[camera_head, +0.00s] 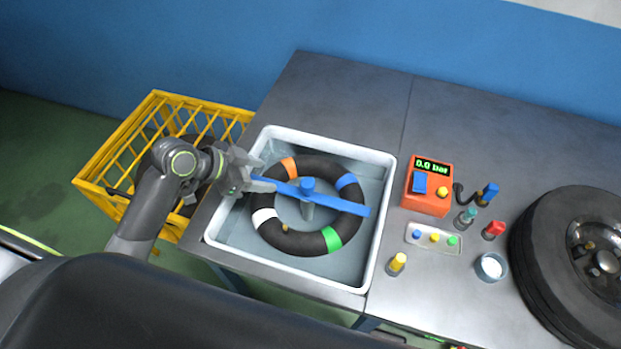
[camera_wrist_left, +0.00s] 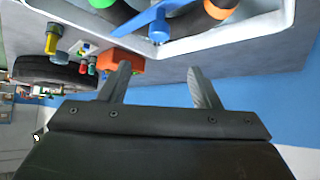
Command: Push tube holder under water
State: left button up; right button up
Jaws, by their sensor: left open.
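The blue bar of the tube holder (camera_head: 340,203) lies across a black inner tube (camera_head: 318,167), with a round blue knob and a grey post at its middle. The tube has orange, blue, green and white bands and lies in a white water basin (camera_head: 374,245). My left gripper (camera_head: 268,184) is open at the bar's left end, over the basin's left part; whether it touches the bar I cannot tell. In the left wrist view, my open fingers (camera_wrist_left: 160,72) have nothing between them, and the blue bar (camera_wrist_left: 150,22) shows beyond them. My right gripper is not in view.
A yellow crate (camera_head: 100,160) stands left of the table. Right of the basin are an orange gauge box (camera_head: 428,192) reading 0.0 bar, a small tray (camera_head: 433,239), several small coloured items and a wheel (camera_head: 545,255). The table behind the basin is clear.

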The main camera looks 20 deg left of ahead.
pick_arm(q)
jog(key=x, duration=0.3)
jog(key=p, duration=0.2)
send_near(306, 183)
jog(key=x, duration=0.9)
jog(key=shift+w+d+f, duration=0.15)
jog(key=shift+w+d, duration=0.05)
jog(key=shift+d, duration=0.05)
jog(key=shift+w+d+f, duration=0.1)
jog(key=shift+w+f, duration=0.05)
jog(key=shift+f, duration=0.15)
jog(key=shift+d, duration=0.1)
jog(key=shift+c, duration=0.6)
grip_shut()
jog(key=shift+f, duration=0.15)
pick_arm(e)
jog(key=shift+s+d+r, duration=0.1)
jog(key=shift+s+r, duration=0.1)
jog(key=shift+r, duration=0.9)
